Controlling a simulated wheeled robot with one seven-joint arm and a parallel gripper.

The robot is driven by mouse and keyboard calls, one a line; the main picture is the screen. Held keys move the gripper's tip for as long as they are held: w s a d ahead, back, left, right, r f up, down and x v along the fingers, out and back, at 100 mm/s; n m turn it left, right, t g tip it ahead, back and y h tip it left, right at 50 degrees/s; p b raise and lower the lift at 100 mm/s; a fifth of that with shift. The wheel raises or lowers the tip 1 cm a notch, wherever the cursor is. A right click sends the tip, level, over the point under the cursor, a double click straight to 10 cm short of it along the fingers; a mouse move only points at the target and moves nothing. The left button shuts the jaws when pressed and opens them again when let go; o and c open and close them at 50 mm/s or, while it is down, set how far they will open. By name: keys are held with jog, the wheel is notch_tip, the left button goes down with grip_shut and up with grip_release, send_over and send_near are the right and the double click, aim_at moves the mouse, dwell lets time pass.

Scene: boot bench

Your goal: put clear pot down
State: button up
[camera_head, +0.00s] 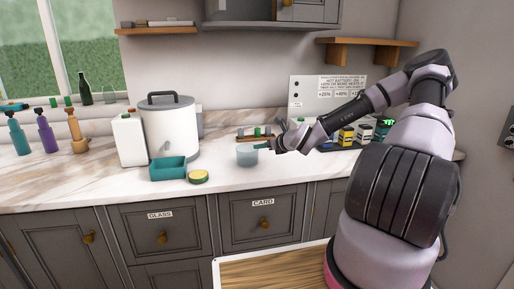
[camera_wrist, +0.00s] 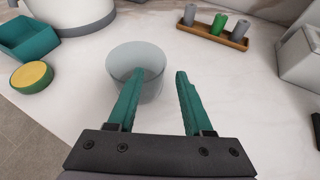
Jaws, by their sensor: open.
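The clear pot (camera_head: 247,155) is a small see-through cup standing upright on the marble counter, right of the yellow-green sponge. It also shows in the wrist view (camera_wrist: 133,60), just beyond and left of my fingers. My gripper (camera_head: 268,146) reaches over the counter from the right. In the wrist view its two green fingers (camera_wrist: 158,76) are apart. The left finger overlaps the pot's near right side in the picture; the right finger is clear of it. Whether the left finger is inside the rim or touching the wall I cannot tell. Nothing is between the fingers.
A teal tray (camera_head: 168,168), a round yellow-green sponge (camera_head: 198,176) and a white lidded canister (camera_head: 171,130) stand left of the pot. A wooden rack (camera_wrist: 213,29) with small cylinders is behind it. Small boxes (camera_head: 346,136) stand right. Counter in front is clear.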

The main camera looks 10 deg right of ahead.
jog(key=s+n+g, duration=0.2)
jog(key=s+n, duration=0.2)
jog(key=s+n+g, duration=0.2)
jog(key=s+n, duration=0.3)
jog(key=shift+s+d+r+h, duration=0.1)
jog(key=shift+s+h, duration=0.2)
jog(key=shift+h, duration=0.1)
jog(key=s+d+r+n+g+h, duration=0.1)
jog(key=s+d+r+n+h, duration=0.1)
jog(key=s+r+n, duration=0.6)
jog(key=s+d+r+n+g+h, duration=0.15)
jog(key=s+r+n, duration=0.3)
jog(key=r, duration=0.65)
jog(key=s+a+r+n+t+y, duration=0.1)
jog(key=s+r+n, duration=0.5)
jog(key=s+r, duration=0.6)
jog(key=shift+s+a, duration=0.25)
jog(key=shift+s, duration=0.25)
jog(key=shift+t, duration=0.35)
